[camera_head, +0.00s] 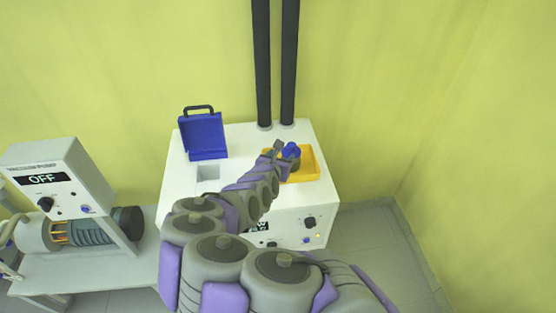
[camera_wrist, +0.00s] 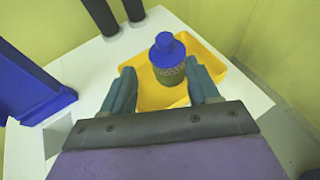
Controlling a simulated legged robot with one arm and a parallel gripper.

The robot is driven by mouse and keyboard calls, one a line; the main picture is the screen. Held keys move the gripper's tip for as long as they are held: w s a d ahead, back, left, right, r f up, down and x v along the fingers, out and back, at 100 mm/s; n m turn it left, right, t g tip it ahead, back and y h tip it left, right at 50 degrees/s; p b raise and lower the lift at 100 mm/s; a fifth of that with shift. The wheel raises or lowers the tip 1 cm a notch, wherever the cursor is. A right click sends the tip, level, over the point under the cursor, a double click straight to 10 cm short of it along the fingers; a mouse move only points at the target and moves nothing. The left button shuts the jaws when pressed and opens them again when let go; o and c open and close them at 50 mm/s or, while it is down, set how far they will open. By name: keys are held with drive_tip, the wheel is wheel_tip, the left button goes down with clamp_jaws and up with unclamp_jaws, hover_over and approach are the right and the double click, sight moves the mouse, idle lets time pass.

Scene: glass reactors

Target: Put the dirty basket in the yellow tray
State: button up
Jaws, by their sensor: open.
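The yellow tray (camera_head: 306,165) lies on the right part of the white machine top, and it also shows in the wrist view (camera_wrist: 150,98). The basket (camera_wrist: 168,60), with a blue top and a greenish mesh body, stands upright within the tray's outline. In the head view its blue top (camera_head: 291,150) shows beside my gripper (camera_head: 282,154). In the wrist view my gripper (camera_wrist: 163,85) is open, with one finger on each side of the basket and gaps visible. Whether the basket's base touches the tray is hard to tell.
A blue lid with a handle (camera_head: 203,136) stands open behind a square opening (camera_head: 208,173) on the white machine (camera_head: 180,185). Two dark pipes (camera_head: 275,60) rise at the back. A vacuum pump unit (camera_head: 60,185) stands at left. Yellow-green walls close off the back and right.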

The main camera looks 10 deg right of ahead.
drive_tip(key=v, duration=0.2)
drive_tip(key=shift+s+r, duration=0.15)
drive_tip(key=shift+s, duration=0.15)
idle(0.4)
